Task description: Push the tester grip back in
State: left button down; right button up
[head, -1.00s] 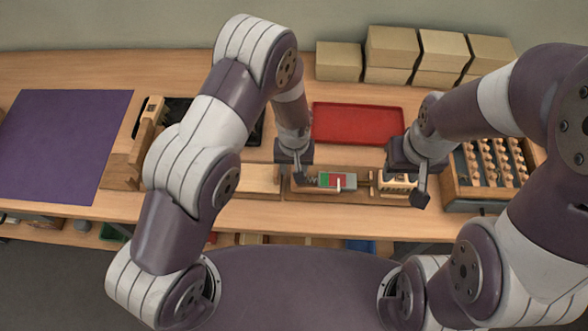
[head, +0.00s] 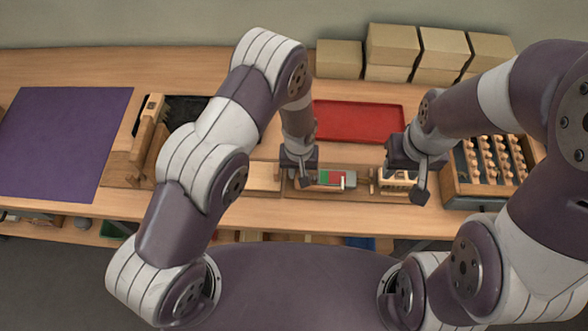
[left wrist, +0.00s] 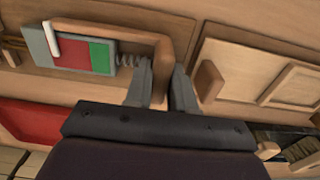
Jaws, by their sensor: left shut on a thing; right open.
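The tester is a grey block (head: 349,181) with a green and red scale and a white pointer (head: 342,180). It lies on a wooden base in the middle of the table and also shows in the left wrist view (left wrist: 103,80). The pointer stands at the end of the scale beyond the red part. My left gripper (left wrist: 162,95) is shut on the wooden grip (left wrist: 163,55), beside the short spring (left wrist: 132,61). In the head view my left gripper (head: 307,186) hides most of the grip. My right gripper (head: 419,187) is open beside a slotted wooden block (head: 394,186).
A red tray (head: 358,121) lies behind the tester. A rack of wooden pegs (head: 486,194) stands at the right. A purple mat (head: 62,140) covers the left. Several cardboard boxes (head: 391,44) stand at the back. The table's front strip is clear.

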pick_arm(q)
jog(key=d+b, duration=0.1)
jog(key=d, duration=0.3)
jog(key=c, duration=1)
grip_release()
jog(key=shift+r, duration=0.1)
jog(key=shift+c, duration=0.2)
jog(key=shift+r, duration=0.4)
notch_tip(320, 180, up, 12)
jog(key=b, duration=0.2)
